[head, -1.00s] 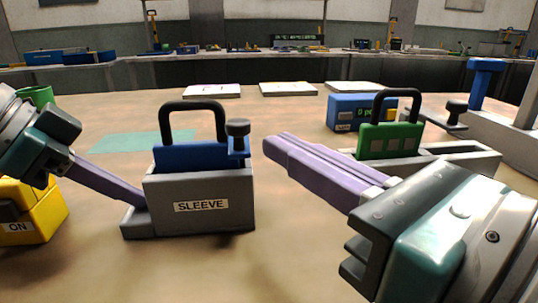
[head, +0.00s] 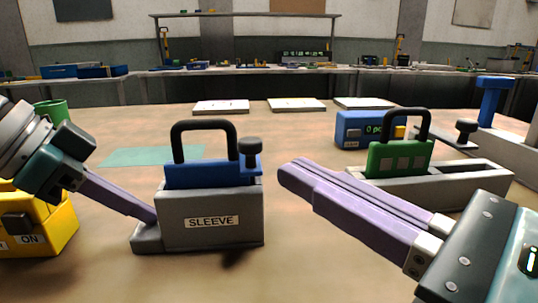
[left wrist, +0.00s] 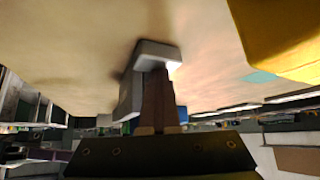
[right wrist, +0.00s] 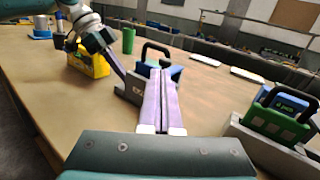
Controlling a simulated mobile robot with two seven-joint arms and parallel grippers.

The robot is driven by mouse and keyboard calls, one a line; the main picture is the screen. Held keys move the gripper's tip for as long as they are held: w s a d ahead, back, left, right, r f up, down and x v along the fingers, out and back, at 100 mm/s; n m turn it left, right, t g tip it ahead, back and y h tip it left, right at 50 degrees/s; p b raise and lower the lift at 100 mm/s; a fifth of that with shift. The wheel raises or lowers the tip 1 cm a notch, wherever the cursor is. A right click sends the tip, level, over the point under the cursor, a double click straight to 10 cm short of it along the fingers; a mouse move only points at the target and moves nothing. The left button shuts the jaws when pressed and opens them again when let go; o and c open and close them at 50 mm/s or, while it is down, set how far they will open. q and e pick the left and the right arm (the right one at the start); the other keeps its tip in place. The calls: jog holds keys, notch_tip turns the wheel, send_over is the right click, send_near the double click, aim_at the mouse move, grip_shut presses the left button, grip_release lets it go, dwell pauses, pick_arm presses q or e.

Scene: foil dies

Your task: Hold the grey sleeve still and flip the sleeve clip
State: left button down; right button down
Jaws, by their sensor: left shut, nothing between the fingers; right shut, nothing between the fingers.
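The grey sleeve (head: 212,236) stands on the table with a SLEEVE label on its front. A blue block with a black handle (head: 203,126) sits in it. The clip (head: 250,152), a dark knob on a blue post, is at the sleeve's right end. My left gripper (head: 150,216) is shut, its tips at the sleeve's left end above the low foot; I cannot tell if they touch. The left wrist view shows the sleeve (left wrist: 130,95) beyond the fingers. My right gripper (head: 286,172) is shut and empty, its tips right of the clip and apart from it.
A green block with a black handle (head: 400,158) sits in a long grey holder (head: 480,178) at right. A blue display box (head: 352,130) stands behind it. A yellow box (head: 50,235) marked ON is at left, with a green cup (head: 55,112) behind. A teal mat (head: 150,156) lies behind the sleeve.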

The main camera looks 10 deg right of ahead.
jog(key=w+n+g+y, duration=0.1)
jog(key=w+n, duration=0.1)
jog(key=w+f+n+g+y, duration=0.1)
jog(key=n+y, duration=0.1)
jog(key=shift+w+a+n+g, duration=0.15)
jog(key=shift+w+n+g, duration=0.25)
jog(key=n+g, duration=0.8)
jog(key=g, duration=0.2)
send_near(253, 154)
jog(key=w+d+f, duration=0.3)
jog(key=d, duration=0.3)
jog(key=shift+d+r, duration=0.15)
jog(key=shift+d, duration=0.05)
jog(key=shift+a, duration=0.15)
jog(key=a+f, duration=0.1)
jog(key=a, duration=1)
jog(key=shift+w+a, duration=0.2)
